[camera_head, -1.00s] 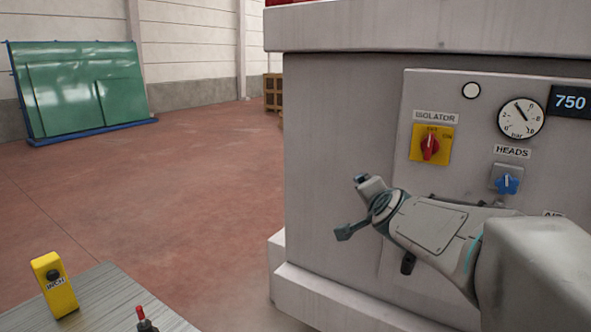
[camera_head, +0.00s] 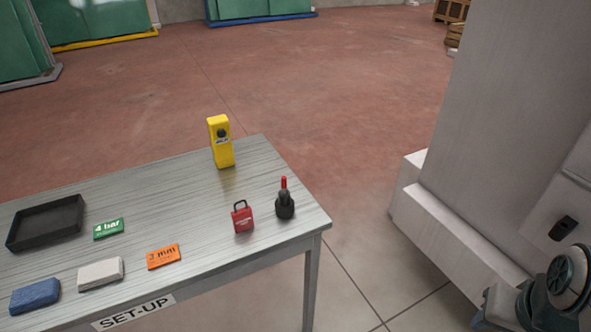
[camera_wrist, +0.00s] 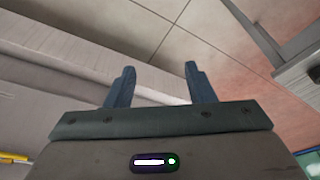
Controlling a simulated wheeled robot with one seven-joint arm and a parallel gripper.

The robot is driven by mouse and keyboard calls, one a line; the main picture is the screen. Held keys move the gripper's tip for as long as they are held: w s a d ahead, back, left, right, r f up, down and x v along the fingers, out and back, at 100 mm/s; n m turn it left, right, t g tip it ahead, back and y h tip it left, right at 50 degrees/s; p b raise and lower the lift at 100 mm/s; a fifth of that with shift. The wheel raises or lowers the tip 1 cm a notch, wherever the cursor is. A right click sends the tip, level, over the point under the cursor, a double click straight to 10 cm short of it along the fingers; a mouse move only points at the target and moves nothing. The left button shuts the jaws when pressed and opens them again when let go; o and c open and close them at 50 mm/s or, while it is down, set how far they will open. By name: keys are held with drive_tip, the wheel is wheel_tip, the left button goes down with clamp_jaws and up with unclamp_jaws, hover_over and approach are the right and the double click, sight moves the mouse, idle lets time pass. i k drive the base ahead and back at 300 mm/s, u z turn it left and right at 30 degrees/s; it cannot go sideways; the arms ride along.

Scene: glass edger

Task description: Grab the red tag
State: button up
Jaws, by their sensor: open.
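The red tag (camera_head: 242,218) looks like a small padlock with a dark shackle. It stands near the right end of the set-up table (camera_head: 190,212) in the head view. My gripper (camera_wrist: 160,72) is open and empty in the wrist view, with floor beyond its fingers. My arm's end shows only in part at the lower right of the head view, well apart from the table and the tag. The tag is not visible in the wrist view.
A black red-tipped tool (camera_head: 285,203) stands just right of the tag. A yellow INCH box (camera_head: 221,143) stands behind. Green (camera_head: 108,229) and orange (camera_head: 163,257) cards, white (camera_head: 100,272) and blue (camera_head: 35,296) blocks and a black tray (camera_head: 45,224) lie left. Floor separates table and machine (camera_head: 480,130).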

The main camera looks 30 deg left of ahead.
sight(243, 220)
drive_tip(key=u, duration=1.85)
drive_tip(key=i, duration=0.15)
